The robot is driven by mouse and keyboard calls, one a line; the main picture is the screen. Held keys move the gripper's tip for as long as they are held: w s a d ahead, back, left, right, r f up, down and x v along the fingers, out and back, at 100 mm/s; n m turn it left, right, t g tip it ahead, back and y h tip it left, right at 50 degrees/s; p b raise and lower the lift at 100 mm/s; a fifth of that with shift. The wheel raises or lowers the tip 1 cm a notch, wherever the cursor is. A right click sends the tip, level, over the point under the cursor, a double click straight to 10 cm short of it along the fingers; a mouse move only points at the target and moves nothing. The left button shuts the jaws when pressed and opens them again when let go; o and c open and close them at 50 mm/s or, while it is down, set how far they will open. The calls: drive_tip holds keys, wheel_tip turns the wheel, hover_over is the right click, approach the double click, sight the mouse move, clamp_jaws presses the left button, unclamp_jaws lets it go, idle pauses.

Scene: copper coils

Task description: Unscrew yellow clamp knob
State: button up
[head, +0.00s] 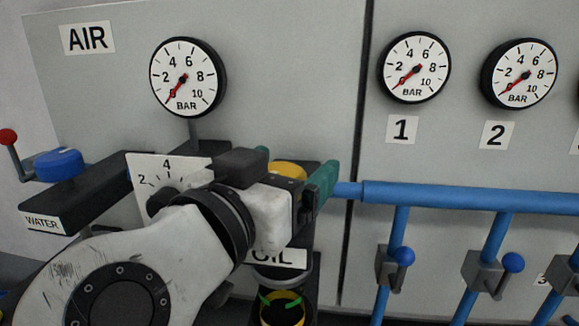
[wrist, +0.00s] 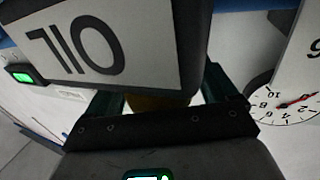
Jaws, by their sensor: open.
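The yellow knob (head: 288,170) shows in the head view on top of the dark block that bears the OIL label (head: 280,257). Its lower part is hidden behind my gripper. My gripper (head: 294,172) is open, with one green finger on each side of the knob. In the wrist view, a strip of the yellow knob (wrist: 155,102) shows between the two fingers of my gripper (wrist: 165,90), below the upside-down OIL label (wrist: 82,47). I cannot tell whether either finger touches the knob.
A dial plate (head: 150,173) stands behind my arm, left of the knob. A blue pipe (head: 450,197) runs right. A yellow-rimmed black cup (head: 282,295) is below the OIL label.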

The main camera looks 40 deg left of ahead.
drive_tip(key=shift+c, duration=0.4)
drive_tip(key=c, duration=0.9)
